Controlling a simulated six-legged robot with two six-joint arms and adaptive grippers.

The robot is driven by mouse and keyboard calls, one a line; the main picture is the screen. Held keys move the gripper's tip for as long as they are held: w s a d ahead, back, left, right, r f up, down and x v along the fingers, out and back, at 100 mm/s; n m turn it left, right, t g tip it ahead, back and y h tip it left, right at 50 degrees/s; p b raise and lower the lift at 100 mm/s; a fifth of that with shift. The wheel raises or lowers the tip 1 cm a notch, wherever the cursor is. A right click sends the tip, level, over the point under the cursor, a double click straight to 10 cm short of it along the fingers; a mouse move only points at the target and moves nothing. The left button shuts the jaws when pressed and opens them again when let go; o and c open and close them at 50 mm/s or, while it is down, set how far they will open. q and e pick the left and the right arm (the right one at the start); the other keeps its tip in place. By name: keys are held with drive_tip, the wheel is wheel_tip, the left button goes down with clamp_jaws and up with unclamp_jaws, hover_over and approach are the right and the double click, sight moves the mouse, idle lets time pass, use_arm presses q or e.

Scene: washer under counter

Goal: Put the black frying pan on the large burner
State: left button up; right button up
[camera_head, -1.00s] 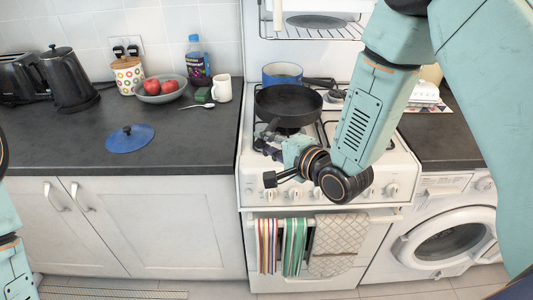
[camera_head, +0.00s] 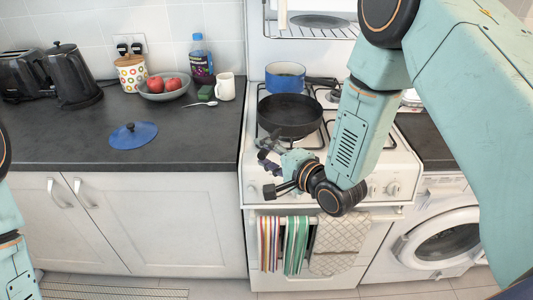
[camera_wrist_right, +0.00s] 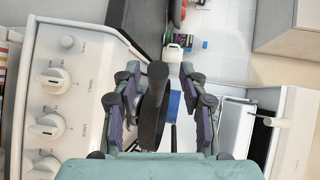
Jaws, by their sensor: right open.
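The black frying pan (camera_head: 290,112) sits on the front left part of the white cooker's hob, its handle toward the front. My right gripper (camera_head: 270,168) is at the cooker's front edge, in front of the pan. The burner under the pan is hidden. A back right burner (camera_head: 332,96) shows; my arm covers much of the front right, so I cannot tell which burner is large. Only part of my left arm shows, without its gripper.
A blue pot (camera_head: 285,77) stands behind the pan, its handle pointing right. A rack (camera_head: 318,24) hangs above the hob. A blue lid (camera_head: 133,135) lies on the left counter (camera_head: 60,135). Knobs line the cooker front, and towels (camera_head: 296,244) hang below.

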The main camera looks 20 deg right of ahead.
drive_tip(key=shift+w+d+f, duration=0.1)
drive_tip(key=shift+d, duration=0.1)
drive_tip(key=shift+s+d, duration=0.15)
drive_tip(key=shift+s, duration=0.1)
drive_tip(key=p+v, duration=0.1)
drive_tip(key=v, duration=1)
drive_tip(key=shift+s, duration=0.3)
drive_tip(key=s+f+n+g+h, duration=0.3)
drive_tip(key=s+f+n+g, duration=0.5)
drive_tip(key=s+f, duration=0.7)
drive_tip(key=s+d+f+n+g+h, duration=0.2)
drive_tip(key=s+f+n+g, duration=0.3)
drive_tip(key=s, duration=0.7)
wheel_tip(320, 180, down, 3)
drive_tip(key=shift+s+r+g+h, duration=0.25)
drive_tip(key=shift+g+h, duration=0.15)
drive_tip(key=shift+g, duration=0.2)
